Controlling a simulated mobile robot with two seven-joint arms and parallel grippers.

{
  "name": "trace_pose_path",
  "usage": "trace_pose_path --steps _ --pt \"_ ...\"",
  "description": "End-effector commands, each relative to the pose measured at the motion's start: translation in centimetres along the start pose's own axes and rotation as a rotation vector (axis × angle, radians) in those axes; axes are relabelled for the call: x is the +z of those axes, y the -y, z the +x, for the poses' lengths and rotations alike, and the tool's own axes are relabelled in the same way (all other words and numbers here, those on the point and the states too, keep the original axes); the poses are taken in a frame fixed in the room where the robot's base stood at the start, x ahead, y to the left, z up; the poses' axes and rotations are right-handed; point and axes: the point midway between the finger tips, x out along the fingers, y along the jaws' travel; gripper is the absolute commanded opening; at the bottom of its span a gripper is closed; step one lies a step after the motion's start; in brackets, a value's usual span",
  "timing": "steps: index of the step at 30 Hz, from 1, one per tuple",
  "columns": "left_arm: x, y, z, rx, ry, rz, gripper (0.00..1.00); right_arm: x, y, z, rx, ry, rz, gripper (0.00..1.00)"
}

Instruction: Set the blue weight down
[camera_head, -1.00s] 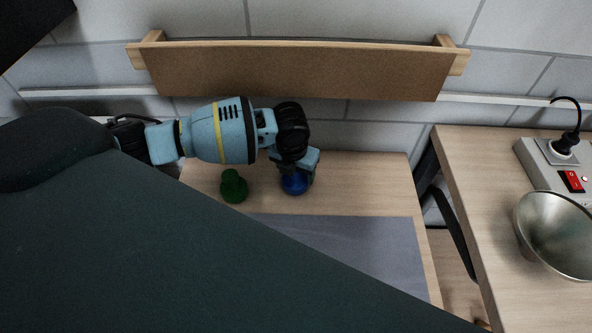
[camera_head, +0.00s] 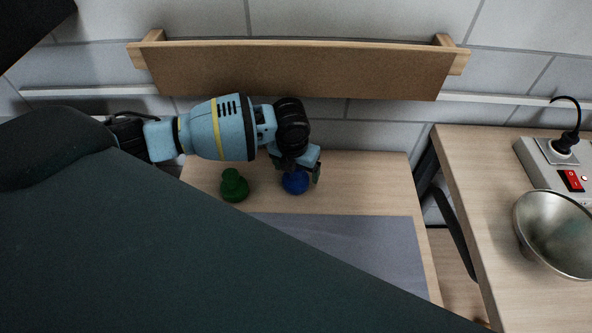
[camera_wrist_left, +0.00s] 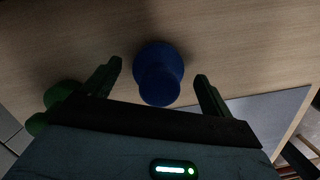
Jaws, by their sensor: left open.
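The blue weight (camera_head: 295,182) stands on the wooden table, behind the grey mat, and is partly covered by my left gripper in the head view. In the left wrist view the blue weight (camera_wrist_left: 159,74) lies between the two spread fingers, with a gap on each side. My left gripper (camera_head: 300,172) is open just above and around the weight; its fingers also show in the left wrist view (camera_wrist_left: 157,80). My right gripper is not in view.
A green weight (camera_head: 234,186) stands just left of the blue one. The grey mat (camera_head: 350,245) covers the table's front. A wooden shelf (camera_head: 300,72) hangs behind. A metal bowl (camera_head: 555,235) and a power strip (camera_head: 560,165) are on the right table.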

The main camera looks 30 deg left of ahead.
Motion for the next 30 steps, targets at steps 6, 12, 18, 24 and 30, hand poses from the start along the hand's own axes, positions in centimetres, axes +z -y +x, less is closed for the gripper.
trace_pose_path --steps 6,12,18,24,30 --pt "0.1 0.0 -3.8 0.0 0.004 0.001 0.85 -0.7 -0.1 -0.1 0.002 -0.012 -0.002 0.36" --pt "0.1 0.0 -6.0 -0.001 0.002 0.0 0.85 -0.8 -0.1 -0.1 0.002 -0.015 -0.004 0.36" --pt "0.0 0.0 -6.5 0.0 -0.002 0.0 0.85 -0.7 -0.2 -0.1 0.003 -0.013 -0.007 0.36" --pt "0.0 0.0 -6.5 0.0 -0.002 0.0 0.85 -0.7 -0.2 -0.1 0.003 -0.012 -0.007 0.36" --pt "0.0 0.0 -6.5 0.0 -0.001 0.0 0.85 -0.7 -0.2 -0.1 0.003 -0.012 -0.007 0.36"
